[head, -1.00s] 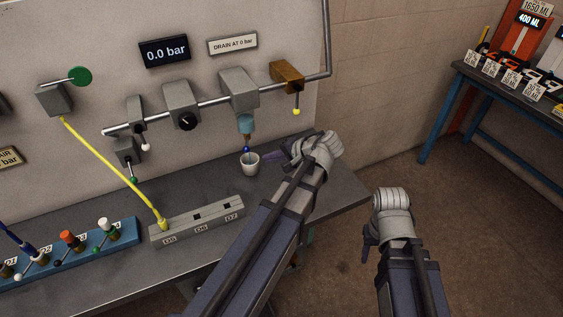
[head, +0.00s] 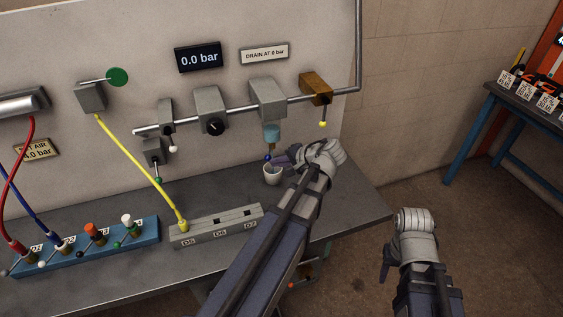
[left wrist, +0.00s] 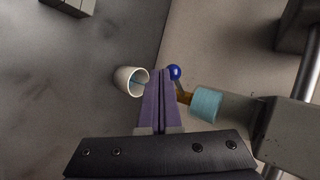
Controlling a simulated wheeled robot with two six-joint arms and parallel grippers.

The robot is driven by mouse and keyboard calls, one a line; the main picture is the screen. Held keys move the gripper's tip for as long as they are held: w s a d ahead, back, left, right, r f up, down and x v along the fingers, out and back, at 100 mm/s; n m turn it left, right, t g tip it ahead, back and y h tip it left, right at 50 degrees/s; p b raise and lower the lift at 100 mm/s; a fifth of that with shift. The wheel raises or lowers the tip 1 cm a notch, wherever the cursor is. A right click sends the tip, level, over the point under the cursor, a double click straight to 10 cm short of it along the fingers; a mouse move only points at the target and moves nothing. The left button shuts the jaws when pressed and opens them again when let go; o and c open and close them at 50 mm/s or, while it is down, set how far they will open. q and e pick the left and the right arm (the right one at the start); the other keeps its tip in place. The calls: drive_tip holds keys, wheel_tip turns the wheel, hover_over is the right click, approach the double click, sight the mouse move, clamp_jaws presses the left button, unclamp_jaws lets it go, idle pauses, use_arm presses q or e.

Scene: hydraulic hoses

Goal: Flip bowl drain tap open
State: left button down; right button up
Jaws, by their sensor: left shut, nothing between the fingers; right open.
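The bowl drain tap shows as a lever with a blue ball end (head: 267,157) under the teal bowl (head: 272,132) of a grey unit on the pipe. In the left wrist view the blue ball (left wrist: 175,72) and its brass stem stand just right of my finger tips, with the teal bowl (left wrist: 205,103) further right. My left gripper (head: 280,160) is shut and empty, its tips close beside the ball; I cannot tell if they touch. A white cup (head: 272,176) stands below the tap. My right gripper (head: 387,265) is open and empty, low and right, away from the bench.
A gauge display (head: 198,57) reads 0.0 bar, beside a sign (head: 265,53) about draining at 0 bar. A brass valve (head: 316,88) with a yellow-tipped lever sits right of the bowl unit. A grey socket block (head: 215,227) lies left on the bench.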

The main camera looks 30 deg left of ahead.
use_arm(q)
drive_tip(key=shift+s+a, duration=0.25)
drive_tip(key=shift+a, duration=0.05)
drive_tip(key=shift+w, duration=0.1)
drive_tip(key=shift+w+d, duration=0.5)
drive_tip(key=shift+d, duration=0.05)
